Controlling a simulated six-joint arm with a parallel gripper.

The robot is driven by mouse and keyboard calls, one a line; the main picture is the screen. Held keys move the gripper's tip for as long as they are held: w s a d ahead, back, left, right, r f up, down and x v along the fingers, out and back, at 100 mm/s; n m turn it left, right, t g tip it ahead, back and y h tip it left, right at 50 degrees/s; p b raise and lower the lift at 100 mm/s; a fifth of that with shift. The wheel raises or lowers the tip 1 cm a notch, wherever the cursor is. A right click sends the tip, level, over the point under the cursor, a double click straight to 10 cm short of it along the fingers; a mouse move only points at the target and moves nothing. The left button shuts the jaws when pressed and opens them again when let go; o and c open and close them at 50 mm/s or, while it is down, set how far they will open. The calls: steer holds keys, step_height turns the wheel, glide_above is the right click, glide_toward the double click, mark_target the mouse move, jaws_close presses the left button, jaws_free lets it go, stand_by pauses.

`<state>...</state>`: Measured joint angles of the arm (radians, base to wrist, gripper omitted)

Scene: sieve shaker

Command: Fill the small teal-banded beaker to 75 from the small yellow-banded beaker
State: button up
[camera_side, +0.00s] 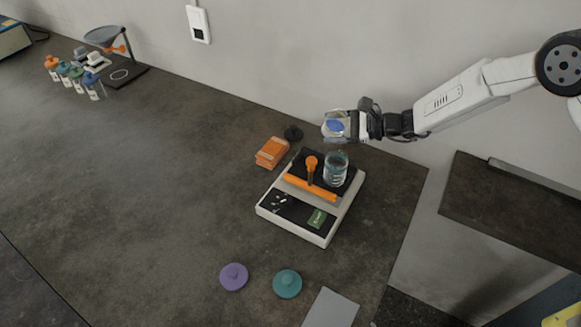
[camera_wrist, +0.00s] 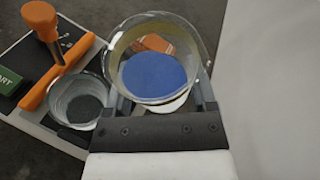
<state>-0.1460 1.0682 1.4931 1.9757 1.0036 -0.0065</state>
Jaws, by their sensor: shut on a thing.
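My gripper (camera_side: 354,124) is shut on a clear beaker (camera_side: 328,130) and holds it in the air above the back of the shaker. In the wrist view the held beaker (camera_wrist: 196,52) shows a yellowish tint inside its wall and a blue disc of what looks like liquid. I cannot tell how far it is tilted. A second clear beaker (camera_side: 337,168) stands upright on the shaker's dark plate, below the held one. It also shows in the wrist view (camera_wrist: 78,98), to the left of my gripper, with a dark grey bottom. Its band colour and level are not readable.
The shaker (camera_side: 290,222) has an orange bar and knob (camera_side: 311,163) beside the standing beaker. Purple (camera_side: 234,276) and teal (camera_side: 287,284) lids lie in front. Small bottles (camera_side: 76,73) stand far left. The table's left middle is clear.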

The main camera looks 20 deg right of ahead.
steer(key=shift+s+a+r+n, duration=0.1)
steer(key=shift+s+r+n, duration=0.1)
steer(key=shift+r, duration=0.2)
steer(key=shift+s+r+n, duration=0.15)
steer(key=shift+r+n, duration=0.05)
steer(key=shift+r, duration=0.15)
steer(key=shift+r+t, duration=0.1)
steer(key=shift+t, duration=0.3)
steer(key=shift+s+f+n+y, duration=0.2)
steer(key=shift+f+n+y, duration=0.15)
steer(key=shift+n, duration=0.35)
stand_by(1.2)
steer(key=shift+r+n+t, duration=0.35)
steer(key=shift+n+t, duration=0.25)
steer(key=shift+n, duration=0.1)
stand_by(1.8)
steer(key=shift+f+n, duration=0.25)
steer(key=shift+n, duration=0.25)
stand_by(2.0)
